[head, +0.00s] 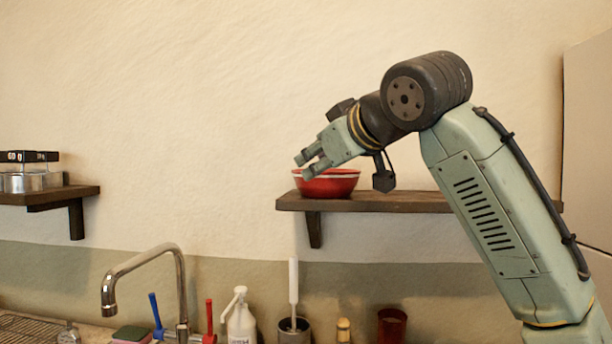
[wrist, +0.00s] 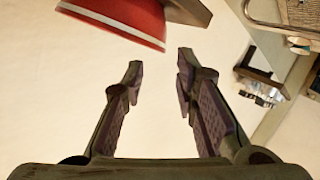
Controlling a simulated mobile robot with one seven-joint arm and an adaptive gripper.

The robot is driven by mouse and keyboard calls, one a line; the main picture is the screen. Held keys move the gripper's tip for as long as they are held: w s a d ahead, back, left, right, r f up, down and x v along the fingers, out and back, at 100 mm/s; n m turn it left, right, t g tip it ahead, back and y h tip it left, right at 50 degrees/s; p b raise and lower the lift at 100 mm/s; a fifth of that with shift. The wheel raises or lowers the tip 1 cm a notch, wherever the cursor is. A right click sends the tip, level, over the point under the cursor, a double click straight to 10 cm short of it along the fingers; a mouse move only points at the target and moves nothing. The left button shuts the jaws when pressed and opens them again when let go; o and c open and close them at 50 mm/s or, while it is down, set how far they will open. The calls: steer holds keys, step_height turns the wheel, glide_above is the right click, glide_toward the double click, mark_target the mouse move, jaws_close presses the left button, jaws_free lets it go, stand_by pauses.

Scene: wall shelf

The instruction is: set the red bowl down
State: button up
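The red bowl (head: 328,184) sits upright near the left end of the wooden wall shelf (head: 400,202) in the head view. It also shows in the wrist view (wrist: 125,18), beyond the fingertips and cut off by the top edge. My gripper (head: 305,166) is in front of the bowl's upper left part in the head view. In the wrist view its two fingers (wrist: 160,68) are apart, with only bare wall between them. The fingers look clear of the bowl. The shelf's end also shows in the wrist view (wrist: 190,10).
A second shelf (head: 75,192) at the left holds metal tins and a dark box. Below are a tap (head: 145,262), a white pump bottle (head: 240,318), a utensil holder (head: 294,331) and a red cup (head: 391,325). The shelf right of the bowl looks mostly clear.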

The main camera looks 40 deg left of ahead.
steer(key=shift+b+v, duration=0.3)
steer(key=shift+v, duration=1.9)
